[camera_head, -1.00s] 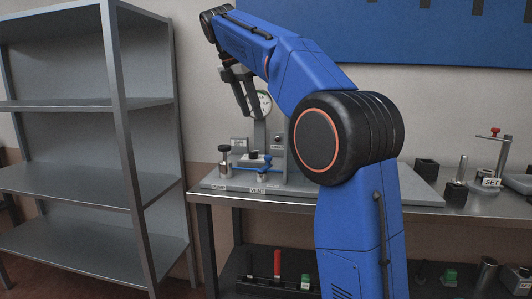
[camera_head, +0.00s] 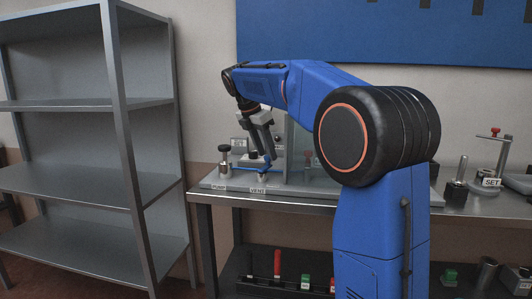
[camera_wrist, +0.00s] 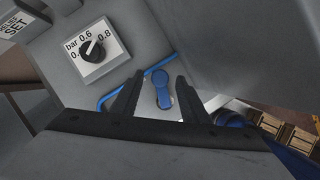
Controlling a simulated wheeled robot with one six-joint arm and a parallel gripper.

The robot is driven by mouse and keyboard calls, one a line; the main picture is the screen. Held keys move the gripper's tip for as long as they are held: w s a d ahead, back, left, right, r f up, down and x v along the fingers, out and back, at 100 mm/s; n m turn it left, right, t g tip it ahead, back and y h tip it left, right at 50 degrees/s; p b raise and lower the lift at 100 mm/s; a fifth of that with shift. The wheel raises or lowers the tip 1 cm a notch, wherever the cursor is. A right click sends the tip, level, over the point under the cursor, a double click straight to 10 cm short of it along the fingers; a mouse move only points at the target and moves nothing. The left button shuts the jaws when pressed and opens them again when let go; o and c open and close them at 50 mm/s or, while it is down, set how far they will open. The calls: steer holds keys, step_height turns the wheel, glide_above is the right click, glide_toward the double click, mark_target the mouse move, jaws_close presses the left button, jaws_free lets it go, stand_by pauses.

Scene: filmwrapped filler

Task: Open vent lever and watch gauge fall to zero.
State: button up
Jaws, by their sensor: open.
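The vent lever (camera_wrist: 163,92) is a short blue handle in the wrist view. It appears between the two dark fingers of my gripper (camera_wrist: 158,78), with grey gaps on both sides, so it is not clamped. In the head view my gripper (camera_head: 269,157) points down, open, over the blue fitting (camera_head: 263,173) behind the VENT label (camera_head: 257,190). I cannot tell whether the fingertips touch it. The gauge is hidden behind my arm in the head view and is not in the wrist view.
A selector knob (camera_wrist: 92,50) marked in bar is beside the lever, with a blue tube near it. A black-capped post (camera_head: 224,158) stands left of my gripper. A grey shelf rack (camera_head: 122,120) is further left. A SET-labelled stand (camera_head: 490,182) is at right.

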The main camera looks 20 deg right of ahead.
steer(key=shift+d+f, duration=0.15)
steer(key=shift+f, duration=0.2)
steer(key=c, duration=1)
